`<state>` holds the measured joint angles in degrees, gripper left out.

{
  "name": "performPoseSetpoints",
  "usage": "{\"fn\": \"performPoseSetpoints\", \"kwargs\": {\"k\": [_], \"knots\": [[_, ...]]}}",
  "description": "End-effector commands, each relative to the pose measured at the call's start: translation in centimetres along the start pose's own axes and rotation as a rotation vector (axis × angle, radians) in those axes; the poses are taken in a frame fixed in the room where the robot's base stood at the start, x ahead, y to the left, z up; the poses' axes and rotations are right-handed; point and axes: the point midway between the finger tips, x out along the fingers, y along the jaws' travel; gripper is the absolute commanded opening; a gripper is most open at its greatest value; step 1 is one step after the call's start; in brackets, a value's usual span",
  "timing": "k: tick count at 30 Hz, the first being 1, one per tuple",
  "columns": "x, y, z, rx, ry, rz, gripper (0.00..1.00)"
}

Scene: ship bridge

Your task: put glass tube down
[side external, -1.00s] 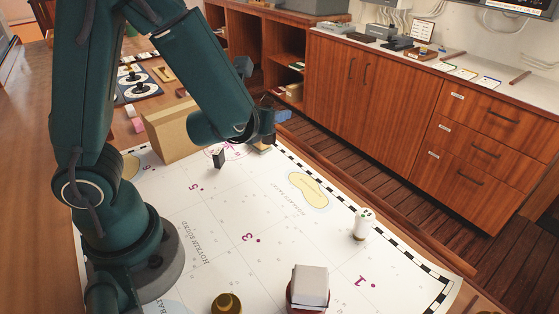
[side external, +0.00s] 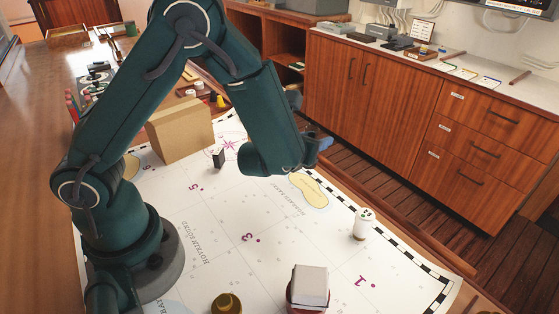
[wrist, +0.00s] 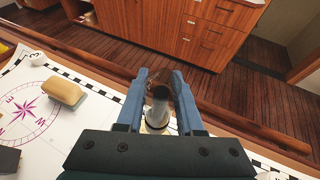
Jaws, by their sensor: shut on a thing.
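The glass tube (wrist: 158,108) is between the fingers of my gripper (wrist: 157,100) in the wrist view. Its dark round end faces the camera, and a pale part shows below it. The two blue fingers are shut on it, one on each side. In the side view my gripper (side external: 318,143) is near the far right edge of the chart, mostly hidden by my wrist. The tube cannot be made out there, and its height above the surface is unclear.
The chart (side external: 215,205) covers the table. On it are a cardboard box (side external: 180,128), a small black block (side external: 218,157), a white cylinder (side external: 362,224), a white block (side external: 309,285) and a brass piece (side external: 227,303). A tan block (wrist: 65,91) lies left of my gripper. The chart's middle is clear.

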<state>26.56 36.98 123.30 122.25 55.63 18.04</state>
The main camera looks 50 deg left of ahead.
Motion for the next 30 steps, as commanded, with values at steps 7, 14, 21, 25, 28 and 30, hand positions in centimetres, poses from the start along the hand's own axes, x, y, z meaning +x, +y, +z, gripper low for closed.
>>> {"fn": "performPoseSetpoints", "kwargs": {"k": [7,14,21,25,28,30], "knots": [[0.7,-2.3,-1.2,0.001,0.0,0.0,0.0],[1.6,-2.2,-3.4,0.005,0.003,0.002,0.0],[2.3,-2.3,-4.9,0.0,0.0,0.001,0.0],[2.3,-2.3,-4.8,-0.001,-0.001,0.001,0.0],[2.3,-2.3,-4.8,-0.001,-0.001,0.001,0.0],[2.3,-2.3,-5.0,0.0,0.0,0.001,0.0]]}}
